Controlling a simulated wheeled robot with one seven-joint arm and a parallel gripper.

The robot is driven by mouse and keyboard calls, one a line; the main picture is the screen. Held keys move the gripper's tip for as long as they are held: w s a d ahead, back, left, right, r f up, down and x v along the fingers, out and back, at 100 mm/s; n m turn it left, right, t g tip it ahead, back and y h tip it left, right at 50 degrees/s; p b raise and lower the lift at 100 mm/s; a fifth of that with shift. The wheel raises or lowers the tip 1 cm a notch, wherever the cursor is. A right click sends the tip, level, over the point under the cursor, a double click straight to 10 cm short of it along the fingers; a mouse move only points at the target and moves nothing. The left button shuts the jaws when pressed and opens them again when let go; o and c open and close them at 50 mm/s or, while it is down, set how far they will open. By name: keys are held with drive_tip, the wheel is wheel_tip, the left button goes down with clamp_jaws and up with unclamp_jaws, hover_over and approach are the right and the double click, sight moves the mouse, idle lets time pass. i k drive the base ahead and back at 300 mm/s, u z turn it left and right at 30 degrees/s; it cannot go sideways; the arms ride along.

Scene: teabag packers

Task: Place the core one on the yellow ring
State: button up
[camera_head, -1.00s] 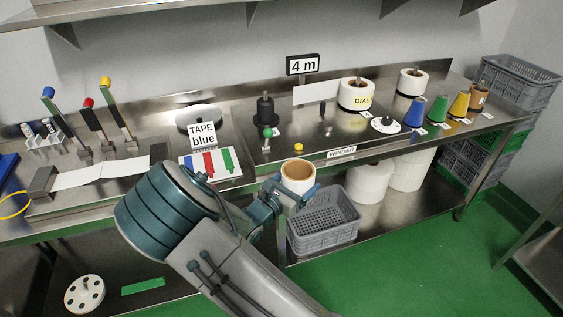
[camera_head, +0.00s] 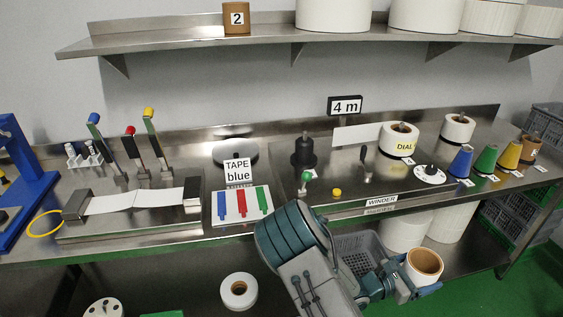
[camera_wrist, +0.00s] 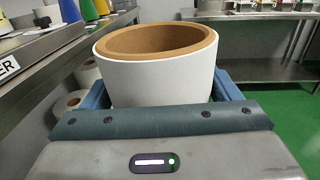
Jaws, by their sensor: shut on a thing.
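My gripper (camera_head: 402,286) is shut on a short core (camera_head: 424,264) with a white outside and a brown inner wall. The core is held upright, open end up, in front of the bench at the lower right of the head view. In the wrist view the core (camera_wrist: 158,75) fills the space between the blue fingers. I cannot read a number on it. The yellow ring (camera_head: 45,224) lies flat at the left end of the bench, beside the blue press, far to the left of my gripper.
A shelf (camera_head: 200,35) runs above, carrying a brown core marked 2 (camera_head: 236,19). A grey crate (camera_head: 358,252) stands below.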

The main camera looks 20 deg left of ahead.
sight(48, 223)
drive_tip(key=z, duration=1.85)
drive_tip(key=k, duration=2.55)
drive_tip(key=u, duration=2.35)
